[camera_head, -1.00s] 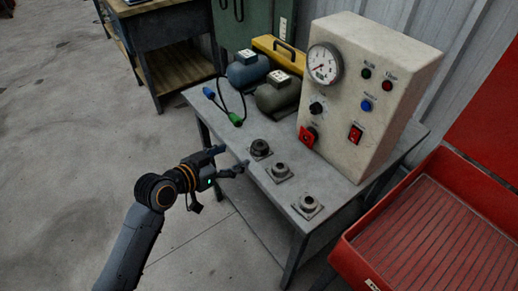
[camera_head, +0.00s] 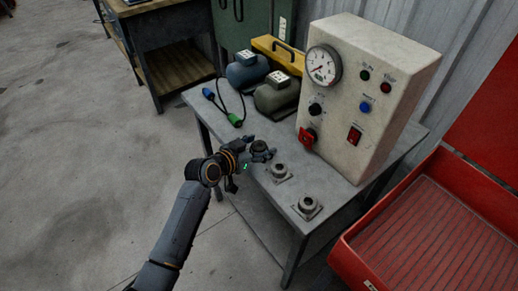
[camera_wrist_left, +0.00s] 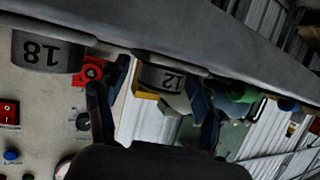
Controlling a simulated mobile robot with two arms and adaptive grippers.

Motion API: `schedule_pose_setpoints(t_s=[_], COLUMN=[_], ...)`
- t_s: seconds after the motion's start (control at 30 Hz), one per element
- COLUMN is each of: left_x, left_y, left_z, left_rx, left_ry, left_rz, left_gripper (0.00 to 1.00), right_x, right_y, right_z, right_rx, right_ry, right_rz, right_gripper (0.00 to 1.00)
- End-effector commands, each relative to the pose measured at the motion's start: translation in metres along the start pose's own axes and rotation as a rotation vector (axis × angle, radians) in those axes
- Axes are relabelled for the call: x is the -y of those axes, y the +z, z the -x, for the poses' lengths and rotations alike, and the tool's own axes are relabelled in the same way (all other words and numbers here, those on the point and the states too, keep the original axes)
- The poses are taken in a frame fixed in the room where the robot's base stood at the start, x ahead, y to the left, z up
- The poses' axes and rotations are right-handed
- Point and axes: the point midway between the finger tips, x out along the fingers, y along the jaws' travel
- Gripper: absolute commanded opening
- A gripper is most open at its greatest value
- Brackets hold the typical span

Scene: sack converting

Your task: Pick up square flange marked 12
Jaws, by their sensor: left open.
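The square flange marked 12 (camera_head: 260,146) is the dark one at the far end of the row on the grey table (camera_head: 234,149). In the left wrist view, which is upside down, the number 12 reads on the collar of this flange (camera_wrist_left: 166,78). My left gripper (camera_head: 262,149) is open, with a finger on either side of the flange. The gripper also shows in the left wrist view (camera_wrist_left: 160,92); I cannot tell whether the fingers touch the flange. The flange marked 18 (camera_wrist_left: 47,52) is the middle one (camera_head: 280,172). My right gripper is out of view.
A third flange (camera_head: 308,205), its mark unreadable, sits near the table's front. A cream control box (camera_head: 372,90) with a gauge stands close behind the row. Two motors (camera_head: 277,94) and a cable (camera_head: 235,118) lie farther back. A red tray (camera_head: 345,262) is at right.

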Motion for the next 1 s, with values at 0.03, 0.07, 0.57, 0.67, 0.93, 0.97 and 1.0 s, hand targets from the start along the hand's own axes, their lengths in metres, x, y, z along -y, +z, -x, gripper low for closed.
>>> schedule_pose_setpoints(t_s=[0.03,0.07,0.57,0.67,0.93,0.97,1.0], left_x=[0.0,0.0,0.001,0.001,0.001,0.001,0.001], left_y=[0.0,0.0,-0.001,-0.001,-0.009,-0.012,-0.017], left_z=[0.0,0.0,0.0,0.0,0.004,0.005,0.006], left_rx=[0.0,0.0,-0.003,-0.002,-0.005,-0.005,-0.006], left_ry=[0.0,0.0,-0.001,-0.001,-0.001,-0.001,-0.002], left_rz=[0.0,0.0,0.0,0.0,-0.002,-0.002,-0.003], left_gripper=[0.68,0.68,0.0,0.0,0.0,0.0,0.0], right_x=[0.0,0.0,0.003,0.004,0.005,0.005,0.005], right_y=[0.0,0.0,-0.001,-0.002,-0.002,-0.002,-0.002], right_z=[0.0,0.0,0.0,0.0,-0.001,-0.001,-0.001], right_rx=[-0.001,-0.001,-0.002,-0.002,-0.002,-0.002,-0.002], right_ry=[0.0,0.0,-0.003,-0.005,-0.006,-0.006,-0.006], right_rz=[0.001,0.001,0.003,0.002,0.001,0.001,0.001], right_gripper=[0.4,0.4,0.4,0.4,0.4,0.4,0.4])
